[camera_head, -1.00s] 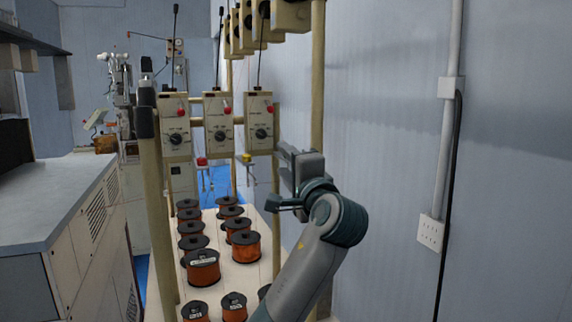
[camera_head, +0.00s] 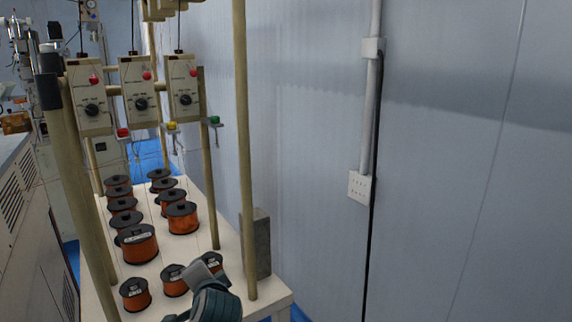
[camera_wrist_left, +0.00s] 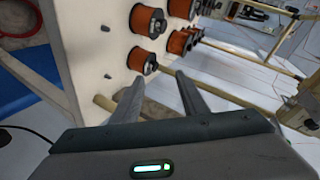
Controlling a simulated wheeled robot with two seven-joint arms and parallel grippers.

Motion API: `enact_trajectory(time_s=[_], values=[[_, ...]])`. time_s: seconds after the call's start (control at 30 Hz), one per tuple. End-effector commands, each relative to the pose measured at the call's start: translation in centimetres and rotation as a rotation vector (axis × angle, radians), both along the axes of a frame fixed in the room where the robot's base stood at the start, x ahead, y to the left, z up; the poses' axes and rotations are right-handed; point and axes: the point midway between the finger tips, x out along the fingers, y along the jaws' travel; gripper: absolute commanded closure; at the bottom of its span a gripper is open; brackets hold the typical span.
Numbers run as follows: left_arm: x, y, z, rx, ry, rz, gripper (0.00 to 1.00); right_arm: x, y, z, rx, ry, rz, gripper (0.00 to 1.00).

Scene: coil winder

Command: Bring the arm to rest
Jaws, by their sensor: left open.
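My left gripper (camera_wrist_left: 158,92) is open in the left wrist view, its two dark fingers apart with nothing between them. Beyond the fingertips are a beige post and the pale bench top (camera_wrist_left: 95,45) with copper wire spools (camera_wrist_left: 148,20). In the head view a grey and teal piece of my arm (camera_head: 212,298) shows at the bottom, over the front of the bench beside the near spools. Its fingers cannot be made out there. My right gripper is not seen.
Several copper spools (camera_head: 138,243) stand in rows on the bench (camera_head: 188,258). Beige posts (camera_head: 245,150) frame it, carrying control boxes (camera_head: 140,90) with red knobs. A blue-grey wall (camera_head: 450,180) with a socket box (camera_head: 359,187) is on the right. A grey machine cabinet (camera_head: 30,220) is at left.

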Motion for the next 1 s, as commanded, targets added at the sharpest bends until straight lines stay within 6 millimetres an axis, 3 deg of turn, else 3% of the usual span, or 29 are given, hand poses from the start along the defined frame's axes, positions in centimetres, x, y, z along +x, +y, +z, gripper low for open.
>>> enact_trajectory(time_s=[0.03,0.2,0.5,0.7,0.8,1.0], values=[[-1.6,0.4,-2.9,-0.043,0.036,0.004,0.60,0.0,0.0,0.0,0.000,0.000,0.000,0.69],[-7.2,1.1,-10.7,-0.200,0.139,0.030,0.60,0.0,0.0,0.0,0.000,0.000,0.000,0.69],[-19.1,2.1,-21.0,-0.447,0.318,0.115,0.60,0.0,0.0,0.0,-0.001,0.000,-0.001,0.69],[-28.1,2.6,-25.6,-0.597,0.437,0.202,0.60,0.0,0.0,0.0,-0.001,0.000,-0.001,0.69],[-31.6,2.7,-26.8,-0.653,0.481,0.239,0.60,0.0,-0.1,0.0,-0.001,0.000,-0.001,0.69],[-36.5,2.8,-28.0,-0.723,0.541,0.296,0.60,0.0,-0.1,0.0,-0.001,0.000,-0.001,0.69]])
